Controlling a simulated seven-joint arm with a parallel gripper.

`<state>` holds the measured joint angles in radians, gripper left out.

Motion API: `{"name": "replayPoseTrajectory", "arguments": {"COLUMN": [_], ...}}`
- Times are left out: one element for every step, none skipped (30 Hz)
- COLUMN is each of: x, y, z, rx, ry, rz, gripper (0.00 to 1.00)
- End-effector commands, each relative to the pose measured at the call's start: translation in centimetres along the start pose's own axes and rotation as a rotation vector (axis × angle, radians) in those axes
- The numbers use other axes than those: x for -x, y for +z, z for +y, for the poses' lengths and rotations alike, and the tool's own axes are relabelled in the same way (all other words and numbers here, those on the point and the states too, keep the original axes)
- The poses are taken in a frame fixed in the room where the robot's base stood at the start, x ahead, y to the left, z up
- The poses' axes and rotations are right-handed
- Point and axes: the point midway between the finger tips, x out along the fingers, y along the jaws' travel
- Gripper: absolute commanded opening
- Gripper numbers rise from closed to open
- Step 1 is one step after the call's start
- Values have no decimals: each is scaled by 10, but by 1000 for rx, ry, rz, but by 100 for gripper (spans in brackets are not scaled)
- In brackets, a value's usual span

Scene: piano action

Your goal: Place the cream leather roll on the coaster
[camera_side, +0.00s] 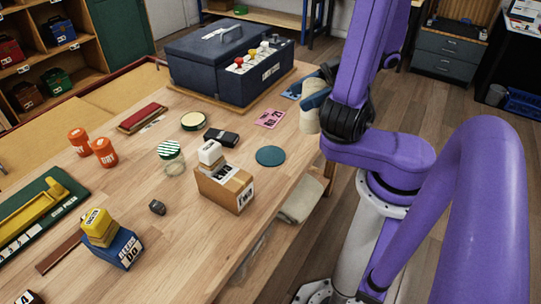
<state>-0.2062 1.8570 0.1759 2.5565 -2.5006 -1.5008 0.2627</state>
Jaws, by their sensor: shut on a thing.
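The cream leather roll (309,120) is upright in my gripper (316,102), which is shut on it. The dark fingers cover part of the roll's upper end. The roll is near the table's right edge, up and to the right of the coaster, and apart from it. I cannot tell exactly how high it is above the table. The coaster (270,156) is a flat teal disc lying on the wooden table, with nothing on it.
A cardboard box with a white-topped block (225,187) stands left of and nearer than the coaster. A black item (221,137), a striped-lid jar (171,157) and pink cards (271,118) lie around. A large dark blue case (215,65) stands at the back.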

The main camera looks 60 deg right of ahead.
Motion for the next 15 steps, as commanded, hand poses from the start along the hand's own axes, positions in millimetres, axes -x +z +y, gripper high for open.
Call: {"name": "replayPoseTrajectory", "arguments": {"x": [3, 0, -3, -4, -6, -8, -9, -10, -12, -13, -14, -15, -16, -16, -17], "y": [2, 7, 12, 15, 19, 23, 26, 30, 34, 36, 39, 42, 43, 44, 46], "z": [-6, -4, -4, -4, -4, -4, -4, -4, -3, -3, -3, -3, -3, -3, -3], "rx": [-4, -5, -6, -5, -4, -5, -4, -5, -5, -4, -3, -3, -3, -2, -1], "ry": [5, 1, -1, -2, -2, -2, -2, -1, 0, 1, 1, 1, 1, 1, 0], "rz": [2, 6, 8, 8, 7, 7, 6, 7, 6, 6, 5, 4, 3, 3, 3], "gripper": [30, 30, 30, 30, 30, 30, 30, 30, 30, 30, 30, 30, 30, 30, 30]}}
